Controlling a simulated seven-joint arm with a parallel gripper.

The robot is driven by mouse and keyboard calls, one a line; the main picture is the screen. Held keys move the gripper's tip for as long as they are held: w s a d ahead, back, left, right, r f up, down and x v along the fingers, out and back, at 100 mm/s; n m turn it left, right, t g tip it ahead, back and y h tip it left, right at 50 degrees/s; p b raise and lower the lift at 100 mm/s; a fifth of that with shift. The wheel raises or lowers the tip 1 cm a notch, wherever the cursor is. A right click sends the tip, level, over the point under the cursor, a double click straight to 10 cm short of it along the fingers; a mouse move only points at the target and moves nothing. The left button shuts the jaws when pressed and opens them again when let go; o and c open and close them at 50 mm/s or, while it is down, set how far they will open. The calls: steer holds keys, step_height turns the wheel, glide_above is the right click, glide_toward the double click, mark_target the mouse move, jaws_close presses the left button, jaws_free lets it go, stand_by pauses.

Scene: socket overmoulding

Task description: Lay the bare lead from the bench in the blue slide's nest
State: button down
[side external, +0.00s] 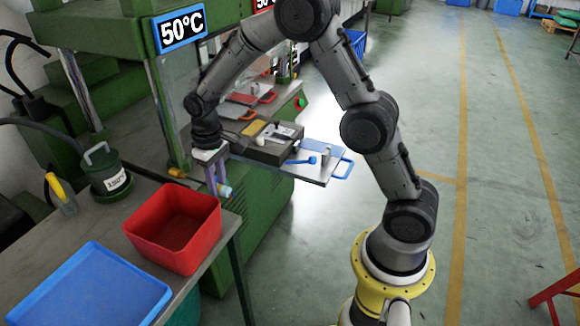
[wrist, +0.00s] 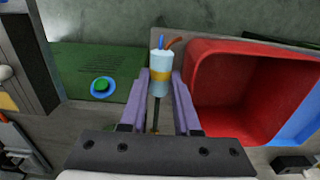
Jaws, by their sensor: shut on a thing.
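My gripper (side external: 217,188) has lilac fingers that point down, and it is shut on the lead. The lead (wrist: 159,68) is a pale blue cylinder with a yellow band and blue and brown wire ends, seen between the fingers in the wrist view (wrist: 160,95). In the side view, the lead's pale end (side external: 225,191) sticks out to the right of the fingers, in the air beside the green machine. The blue slide (side external: 325,172), a plate with a blue loop handle, sticks out right of my gripper. Its nest cannot be made out clearly.
A dark mould block (side external: 265,148) stands beside the blue slide. A small blue-ended tool (side external: 302,160) and a grey post (side external: 326,155) are on the plate. A red bin (side external: 175,222) and blue tray (side external: 92,288) sit on the bench. Red and orange handles lie behind.

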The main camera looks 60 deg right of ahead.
steer(key=shift+d, duration=0.1)
steer(key=s+d+r, duration=0.2)
steer(key=s+d, duration=0.2)
steer(key=d, duration=0.6)
steer(key=s+d+r, duration=0.2)
steer(key=s+d, duration=0.3)
steer(key=d, duration=0.5)
steer(key=s+d+r, duration=0.2)
steer(key=s+d, duration=0.3)
steer(key=d, duration=0.6)
steer(key=shift+s+a, duration=0.1)
steer(key=shift+f, duration=4.25)
